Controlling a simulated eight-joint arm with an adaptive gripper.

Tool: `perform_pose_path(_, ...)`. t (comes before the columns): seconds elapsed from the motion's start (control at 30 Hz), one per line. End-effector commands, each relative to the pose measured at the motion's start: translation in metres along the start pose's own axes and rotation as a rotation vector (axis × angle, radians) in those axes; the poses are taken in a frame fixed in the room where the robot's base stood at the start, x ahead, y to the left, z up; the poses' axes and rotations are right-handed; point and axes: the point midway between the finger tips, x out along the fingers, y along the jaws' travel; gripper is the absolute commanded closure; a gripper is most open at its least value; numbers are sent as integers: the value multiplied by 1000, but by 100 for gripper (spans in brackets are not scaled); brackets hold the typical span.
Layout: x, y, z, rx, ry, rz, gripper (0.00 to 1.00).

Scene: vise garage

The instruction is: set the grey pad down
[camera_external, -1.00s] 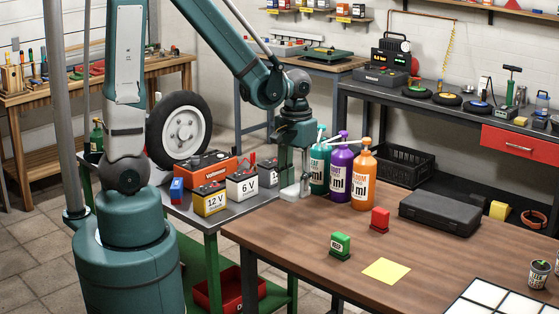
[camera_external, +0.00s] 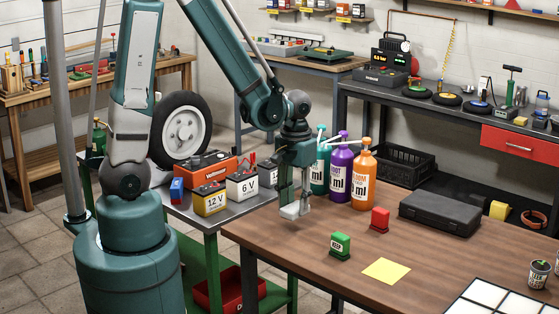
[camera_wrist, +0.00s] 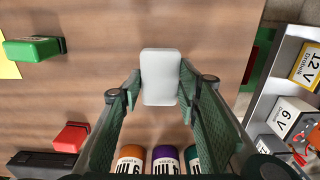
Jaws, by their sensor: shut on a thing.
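The grey pad (camera_wrist: 161,78) is a pale, rounded block between my fingertips in the wrist view. It also shows in the external view (camera_external: 290,211), low over the left part of the brown wooden table (camera_external: 320,268). My gripper (camera_external: 296,200) points down and is shut on the pad; both fingers also show along its sides in the wrist view (camera_wrist: 160,88). I cannot tell whether the pad's underside touches the table.
A green block (camera_external: 340,246), a red block (camera_external: 380,219) and a yellow sheet (camera_external: 386,271) lie to the right. Teal, purple (camera_external: 341,174) and orange (camera_external: 362,178) bottles stand behind. A black case (camera_external: 440,212) is further right. Batteries (camera_external: 210,199) sit on the cart at left. Table around the pad is clear.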

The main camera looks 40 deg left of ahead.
Motion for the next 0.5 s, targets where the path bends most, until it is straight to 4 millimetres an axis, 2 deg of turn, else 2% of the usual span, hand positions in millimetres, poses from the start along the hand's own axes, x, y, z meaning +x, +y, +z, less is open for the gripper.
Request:
perform_pose_path(0.3, 1, 0, 0, 0, 0, 0, 77)
perform_pose_path(0.5, 14, 0, 0, 0, 0, 0, 77)
